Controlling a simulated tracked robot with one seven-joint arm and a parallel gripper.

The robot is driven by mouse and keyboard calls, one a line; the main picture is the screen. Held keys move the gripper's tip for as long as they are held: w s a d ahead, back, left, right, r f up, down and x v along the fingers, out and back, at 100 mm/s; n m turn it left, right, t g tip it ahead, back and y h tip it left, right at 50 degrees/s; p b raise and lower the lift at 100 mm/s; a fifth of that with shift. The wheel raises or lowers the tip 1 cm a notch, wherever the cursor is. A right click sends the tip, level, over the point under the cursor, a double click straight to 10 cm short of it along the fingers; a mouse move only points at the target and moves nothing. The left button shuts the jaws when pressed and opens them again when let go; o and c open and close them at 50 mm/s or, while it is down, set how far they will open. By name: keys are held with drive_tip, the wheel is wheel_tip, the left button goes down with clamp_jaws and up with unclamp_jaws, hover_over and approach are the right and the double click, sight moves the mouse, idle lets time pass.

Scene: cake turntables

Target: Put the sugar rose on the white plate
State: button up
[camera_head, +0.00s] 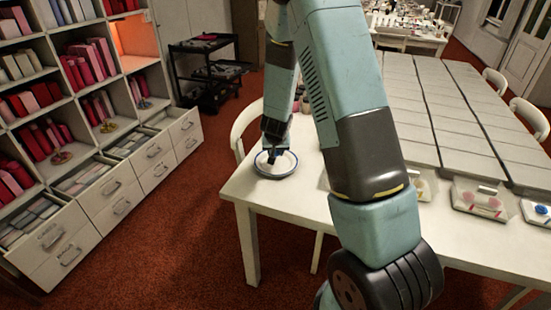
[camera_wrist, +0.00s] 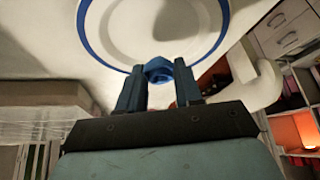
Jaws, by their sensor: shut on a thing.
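The white plate (camera_head: 271,174) with a blue rim lies near the left corner of the white table. In the wrist view the plate (camera_wrist: 150,22) fills the upper middle. My gripper (camera_head: 274,156) points down over the plate. In the wrist view my gripper (camera_wrist: 159,76) is shut on a small blue thing, which looks like the sugar rose (camera_wrist: 158,68). The rose shows in front of the plate's blue rim. I cannot tell whether it touches the plate. In the head view the rose is too small and hidden to make out.
Clear-looking packs with red (camera_head: 484,201) and blue (camera_head: 542,209) pieces lie along the table's right front. Grey panels (camera_head: 455,105) cover the table's back right. A white chair (camera_head: 243,128) stands at the left end. Shelves with open drawers (camera_head: 95,182) stand at left.

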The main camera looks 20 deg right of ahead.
sight(275, 155)
drive_tip(key=shift+w+f, duration=0.2)
drive_tip(key=shift+f, duration=0.4)
drive_tip(key=shift+w+f, duration=0.15)
drive_tip(key=shift+f, duration=1.15)
drive_tip(key=o, duration=1)
